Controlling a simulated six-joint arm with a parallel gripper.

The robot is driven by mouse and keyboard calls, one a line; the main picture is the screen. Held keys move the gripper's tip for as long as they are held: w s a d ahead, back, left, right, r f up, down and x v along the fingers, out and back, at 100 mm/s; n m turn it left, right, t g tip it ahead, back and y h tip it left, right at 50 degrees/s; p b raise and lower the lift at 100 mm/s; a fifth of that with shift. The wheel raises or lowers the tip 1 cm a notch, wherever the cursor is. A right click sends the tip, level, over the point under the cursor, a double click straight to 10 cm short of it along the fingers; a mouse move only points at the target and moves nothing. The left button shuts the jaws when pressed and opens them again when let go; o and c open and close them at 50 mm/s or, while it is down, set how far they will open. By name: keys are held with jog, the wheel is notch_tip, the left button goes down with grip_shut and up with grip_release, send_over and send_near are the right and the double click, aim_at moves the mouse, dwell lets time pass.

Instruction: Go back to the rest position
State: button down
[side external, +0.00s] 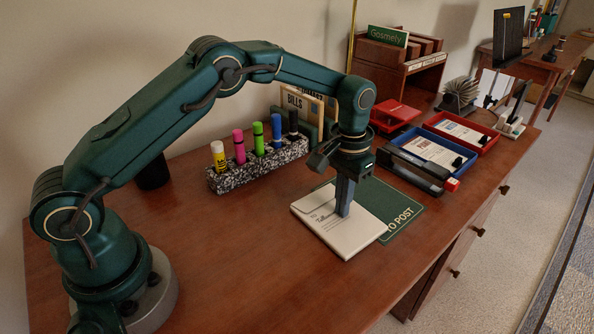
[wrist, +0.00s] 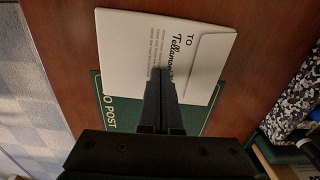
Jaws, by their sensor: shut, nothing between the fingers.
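My gripper (side external: 343,209) points straight down over a white envelope (side external: 320,226), or a stack of them, marked "TO" with a name. Its fingers are shut with nothing between them. The fingertips are at or just above the envelope; I cannot tell whether they touch it. The envelope lies partly on a green mat (side external: 404,212) lettered "TO POST" and partly over the bare wood. In the wrist view the shut fingers (wrist: 164,82) cover part of the writing on the envelope (wrist: 125,45), and the green mat (wrist: 100,90) shows beneath it.
A speckled holder (side external: 258,165) with several markers stands behind, near a "BILLS" file (side external: 293,100). A black stapler (side external: 412,171) and blue tray (side external: 428,150) are right of the mat, with a red tray (side external: 466,132) beyond. The desk's front left (side external: 240,260) is clear.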

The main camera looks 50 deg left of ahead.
jog(key=shift+s, duration=0.5)
jog(key=s+a+r+t, duration=0.1)
jog(key=s+r+t, duration=0.15)
jog(key=r, duration=0.65)
jog(key=s+a+r+t, duration=0.2)
jog(key=s+r, duration=0.1)
jog(key=r, duration=0.6)
jog(key=s+f, duration=0.1)
jog(key=s, duration=0.6)
jog(key=s+a+f+t, duration=0.1)
jog(key=s+f, duration=0.1)
jog(key=s, duration=0.6)
jog(key=shift+s+a+f, duration=0.15)
jog(key=shift+a+f, duration=0.1)
jog(key=shift+s, duration=0.1)
